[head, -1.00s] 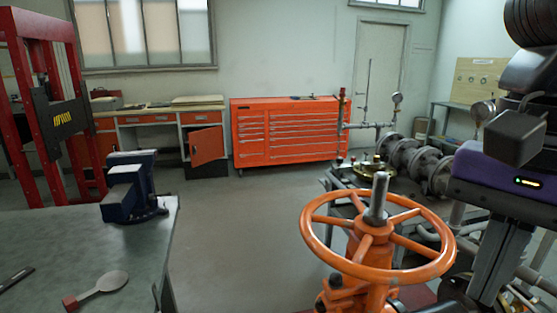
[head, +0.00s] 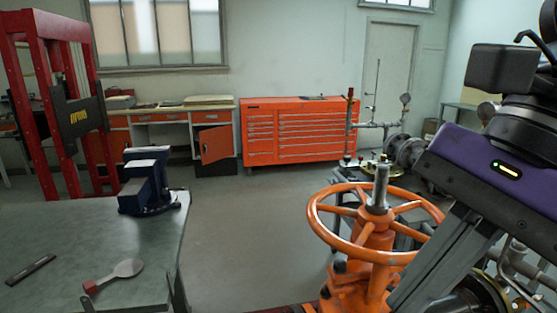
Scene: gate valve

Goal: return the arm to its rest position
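My gripper (head: 412,290) is at the right of the head view, with a purple body bearing a small lit indicator and grey fingers slanting down to the left. The fingers cover part of the right side of the orange handwheel (head: 333,240). I cannot tell whether they touch it or only pass in front of it. The finger gap is not clear, so I cannot tell open from shut. The handwheel sits level on its orange valve body (head: 362,275), with a grey stem (head: 380,187) upright through its hub. I see nothing held.
A grey workbench (head: 90,235) with a blue vise (head: 145,190) and a red-handled paddle-like tool (head: 115,275) is at the left. A red press frame (head: 40,110) stands behind it. Pipework with a gauge (head: 405,100) is behind the valve. The floor (head: 245,220) between is clear.

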